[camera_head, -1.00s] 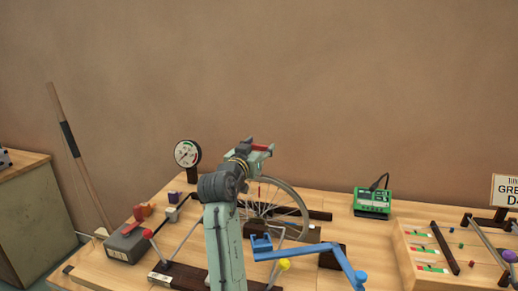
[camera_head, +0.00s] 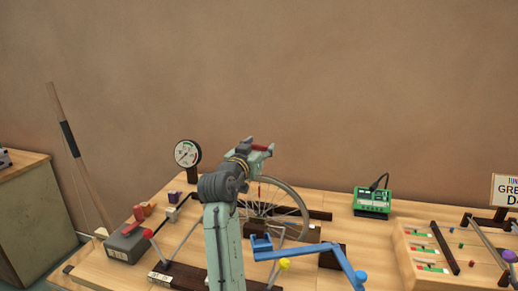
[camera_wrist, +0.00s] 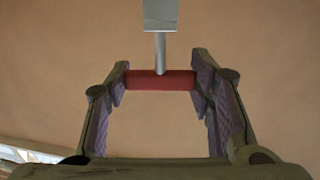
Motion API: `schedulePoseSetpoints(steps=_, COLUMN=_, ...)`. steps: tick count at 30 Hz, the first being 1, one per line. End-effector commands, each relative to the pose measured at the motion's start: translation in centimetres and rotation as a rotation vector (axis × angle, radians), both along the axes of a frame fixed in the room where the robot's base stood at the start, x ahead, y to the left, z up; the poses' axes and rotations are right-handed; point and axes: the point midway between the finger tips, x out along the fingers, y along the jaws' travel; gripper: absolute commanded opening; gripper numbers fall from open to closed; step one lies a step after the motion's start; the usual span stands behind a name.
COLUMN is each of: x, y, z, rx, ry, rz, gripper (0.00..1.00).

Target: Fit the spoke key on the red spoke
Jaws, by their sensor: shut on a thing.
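My gripper (camera_head: 261,148) is shut on the spoke key, high above the bench and over the wheel. In the wrist view the key's red handle (camera_wrist: 160,81) lies crosswise between the two finger pads. Its thin grey shaft and square grey head (camera_wrist: 160,14) point away from my gripper. The spoked wheel (camera_head: 289,192) stands upright on the bench, partly hidden behind my arm. A short red mark, seemingly the red spoke (camera_head: 259,188), shows inside its rim, below my gripper. The key is apart from the wheel.
A blue crank arm (camera_head: 325,248) stands in front of the wheel. A dial gauge (camera_head: 187,153) and a grey box (camera_head: 127,243) are to the left. A green device (camera_head: 372,201) and a wooden tray of small parts (camera_head: 409,261) are to the right.

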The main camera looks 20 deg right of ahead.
Motion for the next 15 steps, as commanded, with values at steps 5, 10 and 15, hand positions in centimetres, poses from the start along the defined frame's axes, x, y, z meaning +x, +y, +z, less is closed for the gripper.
schedulePoseSetpoints(steps=5, x=0.0, y=0.0, z=-0.3, rx=0.0, ry=0.0, rz=0.0, gripper=0.2)
schedulePoseSetpoints(steps=10, x=0.0, y=0.0, z=-0.7, rx=-0.001, ry=-0.001, rz=0.0, gripper=0.2)
schedulePoseSetpoints(steps=15, x=0.0, y=0.0, z=-1.2, rx=-0.001, ry=-0.001, rz=0.001, gripper=0.2)
